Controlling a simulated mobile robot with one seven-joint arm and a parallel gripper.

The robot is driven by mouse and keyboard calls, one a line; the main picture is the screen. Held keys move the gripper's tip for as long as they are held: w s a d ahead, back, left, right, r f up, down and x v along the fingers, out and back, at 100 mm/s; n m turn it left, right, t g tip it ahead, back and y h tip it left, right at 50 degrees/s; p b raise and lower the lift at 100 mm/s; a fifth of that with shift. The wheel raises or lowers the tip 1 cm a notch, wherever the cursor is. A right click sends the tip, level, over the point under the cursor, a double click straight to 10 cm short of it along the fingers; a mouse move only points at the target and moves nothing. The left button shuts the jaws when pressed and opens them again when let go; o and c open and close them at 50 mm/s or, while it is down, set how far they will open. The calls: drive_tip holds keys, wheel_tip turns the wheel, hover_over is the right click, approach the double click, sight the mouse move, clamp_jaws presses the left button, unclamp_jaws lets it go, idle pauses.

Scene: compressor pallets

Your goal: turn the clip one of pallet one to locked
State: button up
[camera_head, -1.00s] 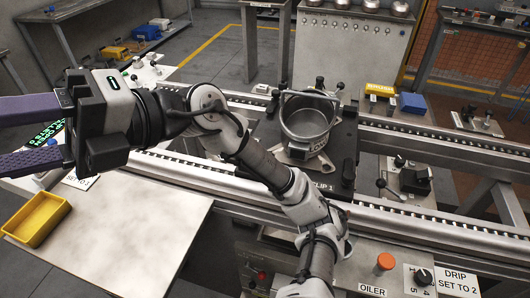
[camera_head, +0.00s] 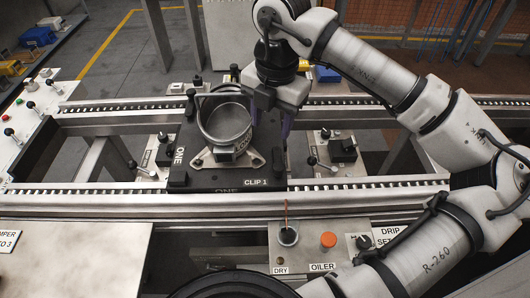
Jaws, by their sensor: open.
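Pallet one (camera_head: 180,178) is a dark plate on the roller conveyor, marked ONE on its left and front edges. A round grey metal housing (camera_head: 226,122) with a raised handle sits on it. The label CLIP 1 (camera_head: 256,182) is at the front right corner of the plate. A small dark part that may be clip one (camera_head: 278,160) stands just behind the label; its setting cannot be made out. My gripper (camera_head: 272,127) is open, pointing down over the right side of the pallet, with purple fingers beside the housing. Its fingertips are partly hidden, and contact cannot be told.
Conveyor rails (camera_head: 90,199) run across in front and behind. A black lever unit (camera_head: 342,148) stands right of the pallet, another (camera_head: 163,152) to its left. In front is a panel with an orange OILER button (camera_head: 328,240) and a DRY lever (camera_head: 288,235).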

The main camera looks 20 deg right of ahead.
sight(279, 166)
drive_tip(key=shift+m+h, duration=0.3)
drive_tip(key=shift+m, duration=0.1)
drive_tip(key=f+p, duration=0.1)
drive_tip(key=f, duration=0.3)
drive_tip(key=d+f+p, duration=0.1)
drive_tip(key=f, duration=0.4)
drive_tip(key=d+f+p, duration=0.1)
drive_tip(key=f, duration=0.3)
drive_tip(key=shift+s+f, duration=0.25)
drive_tip(key=shift+f, duration=0.1)
drive_tip(key=shift+c, duration=0.2)
clamp_jaws()
